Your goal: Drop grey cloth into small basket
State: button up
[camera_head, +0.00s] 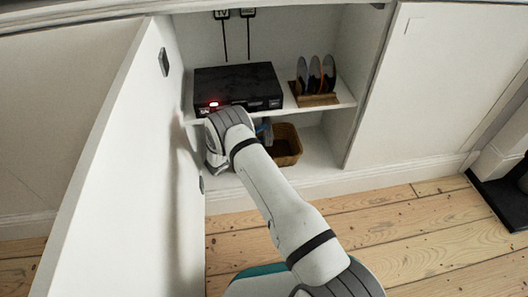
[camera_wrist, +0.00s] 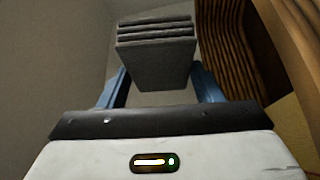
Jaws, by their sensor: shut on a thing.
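The grey cloth (camera_wrist: 155,55) shows in the wrist view as a folded, layered block between the blue fingers of my gripper (camera_wrist: 160,84). My gripper is shut on it. In the head view my arm hides the cloth and most of the gripper; only a bit of blue (camera_head: 263,130) shows beside the arm. The small basket (camera_head: 287,146) is brown and woven and stands on the cabinet's lower shelf, just right of my gripper. Its ribbed side also shows at the right of the wrist view (camera_wrist: 228,50). The cloth looks apart from the basket. The basket's inside is partly hidden.
The open cabinet door (camera_head: 125,170) stands close on the left of my arm. Above the basket, the upper shelf (camera_head: 322,107) bears a black box (camera_head: 238,85) with a red light and a rack of discs (camera_head: 315,80). The lower shelf is clear right of the basket.

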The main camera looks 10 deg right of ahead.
jog(key=o, duration=1)
notch_tip(320, 180, up, 10)
jog(key=p, duration=0.5)
jog(key=shift+s, duration=0.1)
